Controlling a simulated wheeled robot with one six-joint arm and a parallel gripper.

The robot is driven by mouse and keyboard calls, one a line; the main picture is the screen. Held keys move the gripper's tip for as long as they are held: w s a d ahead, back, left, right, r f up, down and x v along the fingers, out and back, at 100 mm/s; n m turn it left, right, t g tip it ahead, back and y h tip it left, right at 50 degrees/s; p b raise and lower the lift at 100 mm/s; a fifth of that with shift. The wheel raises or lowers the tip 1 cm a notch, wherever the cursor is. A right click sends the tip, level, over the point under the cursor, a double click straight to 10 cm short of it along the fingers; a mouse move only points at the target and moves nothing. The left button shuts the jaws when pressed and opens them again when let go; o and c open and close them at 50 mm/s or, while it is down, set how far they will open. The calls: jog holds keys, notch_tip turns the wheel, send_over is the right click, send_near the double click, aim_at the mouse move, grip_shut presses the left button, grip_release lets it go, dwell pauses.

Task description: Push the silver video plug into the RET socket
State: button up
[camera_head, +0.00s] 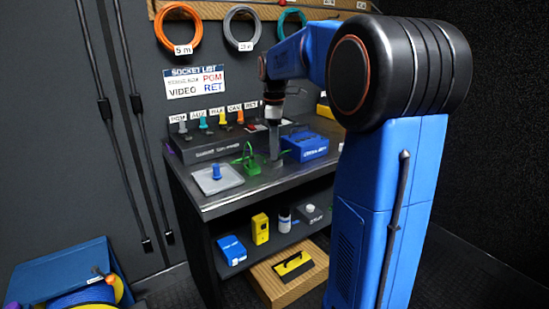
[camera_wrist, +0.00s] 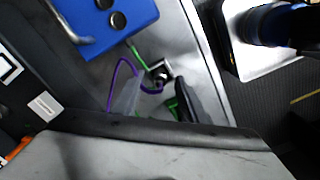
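The RET label (camera_head: 251,104) is at the right end of the label row on the dark socket panel (camera_head: 215,149); its socket is hard to make out behind my arm. My gripper (camera_head: 274,157) points down over the desk, right of a green holder (camera_head: 251,162). In the wrist view, my gripper's fingers (camera_wrist: 155,100) stand apart. Just past their tips is a small dark plug-like piece with a silvery rim (camera_wrist: 160,76), with a purple cable loop (camera_wrist: 122,72) and green holder parts around it. I cannot tell for certain that it is the silver video plug. I see nothing gripped.
A grey plate (camera_head: 225,184) with a blue plug (camera_head: 217,171) lies at the desk's front left. A blue box (camera_head: 305,146) stands right of my gripper. Several coloured plugs stand in the panel. A wall sign (camera_head: 195,82) pairs VIDEO with RET.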

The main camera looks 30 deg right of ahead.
jog(key=shift+f, duration=0.1)
grip_shut()
